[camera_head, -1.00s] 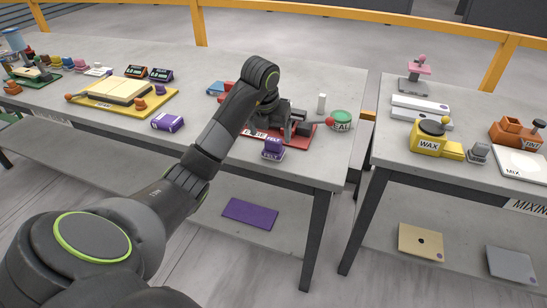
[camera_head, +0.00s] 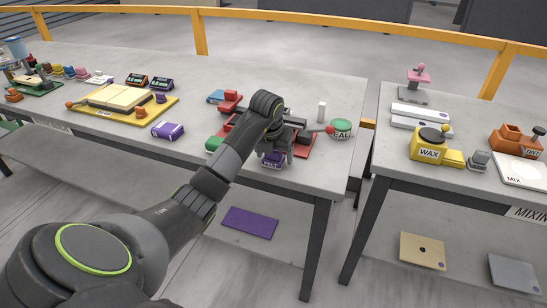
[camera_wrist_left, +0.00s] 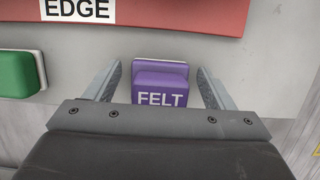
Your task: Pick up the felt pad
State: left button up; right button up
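The felt pad (camera_head: 270,162) is a small purple block marked FELT near the front edge of the left table. It also shows in the left wrist view (camera_wrist_left: 160,92), upright on the grey slab. My left gripper (camera_wrist_left: 160,70) is open, with one finger on each side of the pad and a gap visible on both sides. In the head view my left gripper (camera_head: 277,147) is over the pad and hides part of it. My right gripper is not in view.
A red board marked EDGE (camera_wrist_left: 130,20) lies just behind the pad. A green block (camera_wrist_left: 18,74) sits to its left, and a green-topped SEAL pot (camera_head: 342,129) stands to the right. A purple case (camera_head: 168,130) is farther left. The table's front edge is close.

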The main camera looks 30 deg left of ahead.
pick_arm(q)
jog(key=c, duration=1)
jog(key=shift+o, duration=0.2)
jog(key=shift+r, duration=0.1)
notch_tip(320, 180, up, 7)
jog(key=shift+w+r+b, duration=0.1)
jog(key=shift+r+b, duration=0.1)
jog(key=shift+b, duration=0.35)
jog(key=shift+r+p, duration=0.65)
jog(key=shift+r, duration=0.1)
jog(key=shift+r+p, duration=0.35)
jog(key=shift+r, duration=0.15)
jog(key=o, duration=0.5)
jog(key=c, duration=0.3)
